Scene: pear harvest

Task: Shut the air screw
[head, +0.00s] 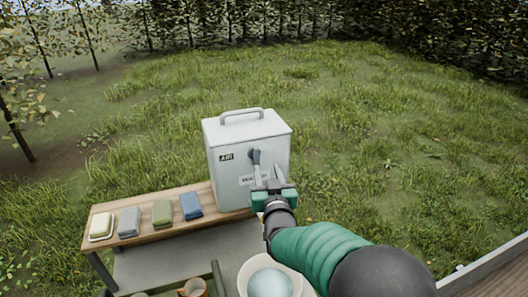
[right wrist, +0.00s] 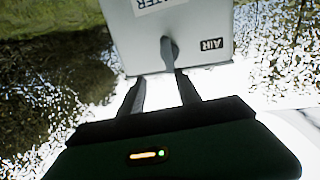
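A pale grey box (head: 222,185) with a top handle stands at the right end of a wooden bench. Its front bears an AIR label (head: 226,157) and a partly hidden WATER label. Contact is unclear. My left gripper is out of view.
Below are a white bowl (head: 245,272) with a pale blue round thing and a brown pot (head: 195,287). Grass and trees lie behind.

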